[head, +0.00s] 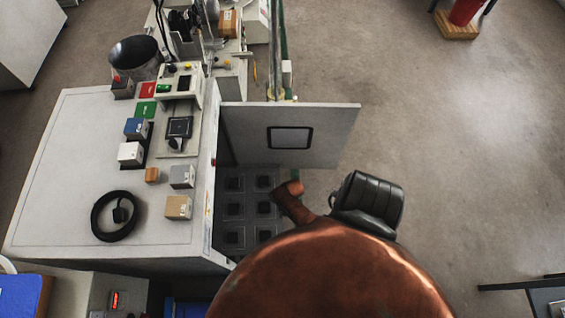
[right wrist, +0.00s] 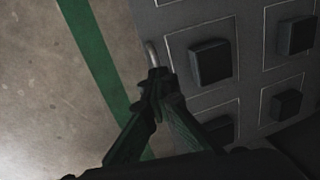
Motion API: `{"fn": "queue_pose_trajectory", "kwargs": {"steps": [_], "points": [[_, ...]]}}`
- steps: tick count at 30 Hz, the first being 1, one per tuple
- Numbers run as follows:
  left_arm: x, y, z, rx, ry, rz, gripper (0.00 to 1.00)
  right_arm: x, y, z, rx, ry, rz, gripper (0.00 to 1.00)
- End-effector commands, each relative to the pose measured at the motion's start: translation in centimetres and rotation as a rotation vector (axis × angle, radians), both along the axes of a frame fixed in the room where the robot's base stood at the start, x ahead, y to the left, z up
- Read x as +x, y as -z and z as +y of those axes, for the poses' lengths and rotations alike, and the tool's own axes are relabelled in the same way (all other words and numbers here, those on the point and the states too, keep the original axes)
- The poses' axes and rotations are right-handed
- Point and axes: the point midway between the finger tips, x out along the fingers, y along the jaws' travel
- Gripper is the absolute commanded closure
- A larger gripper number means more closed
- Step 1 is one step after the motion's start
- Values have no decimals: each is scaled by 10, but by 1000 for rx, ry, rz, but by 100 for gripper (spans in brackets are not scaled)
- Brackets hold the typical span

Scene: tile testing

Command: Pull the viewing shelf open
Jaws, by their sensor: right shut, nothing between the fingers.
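The viewing shelf (head: 249,208) is a grey panel with dark square blocks in marked squares, inside the open cabinet in the head view. In the right wrist view the shelf (right wrist: 200,22) fills the upper right, and a small metal handle (right wrist: 151,52) stands at its left edge. My right gripper (right wrist: 157,88) is shut, with its fingertips at the near end of the handle. I cannot tell whether they touch it. Nothing shows between the fingers. In the head view my copper-coloured arm hides the right fingers and part of the shelf. My left gripper is not in view.
The grey cabinet door (head: 240,125) stands open beyond the shelf. A green floor stripe (right wrist: 95,50) runs beside the shelf.

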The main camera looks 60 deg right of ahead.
Motion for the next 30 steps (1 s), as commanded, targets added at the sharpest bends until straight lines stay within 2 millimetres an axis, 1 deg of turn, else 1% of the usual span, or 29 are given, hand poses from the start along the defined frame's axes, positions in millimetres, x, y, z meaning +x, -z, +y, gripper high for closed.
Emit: {"fn": "queue_pose_trajectory", "kwargs": {"steps": [1,11,21,30], "points": [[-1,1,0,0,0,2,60,-6,4,4,5,-3,10,100],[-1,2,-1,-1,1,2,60,-7,5,3,6,-1,10,100],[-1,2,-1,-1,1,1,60,-7,4,4,6,0,9,76],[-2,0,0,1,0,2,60,-3,1,1,2,-1,4,76]]}}
